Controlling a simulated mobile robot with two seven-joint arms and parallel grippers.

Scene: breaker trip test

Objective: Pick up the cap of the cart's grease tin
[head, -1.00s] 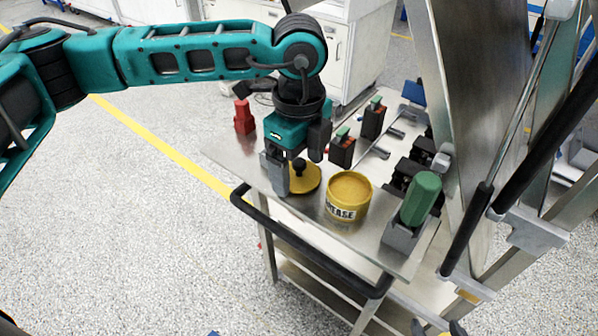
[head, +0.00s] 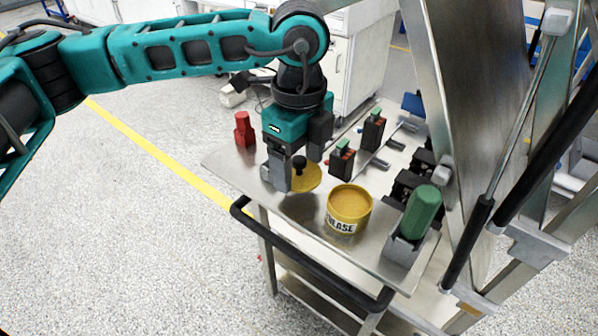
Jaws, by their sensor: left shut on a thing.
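The grease tin (head: 349,211) is a yellow open tin with a white GREASE label, standing near the front edge of the steel cart top. Its cap (head: 308,179) is a yellow disc with a black knob, left of the tin. My left gripper (head: 291,172) points down over the cap and is shut on it at the knob; a grey finger hides the cap's left part. I cannot tell whether the cap touches the cart top. My right gripper is not in view.
A red object (head: 244,130) stands at the cart's left corner. Black breakers with green tops (head: 342,160) stand behind the tin. A green cylinder (head: 420,210) sits in a grey holder on the right. A black handle rail (head: 310,262) runs along the front.

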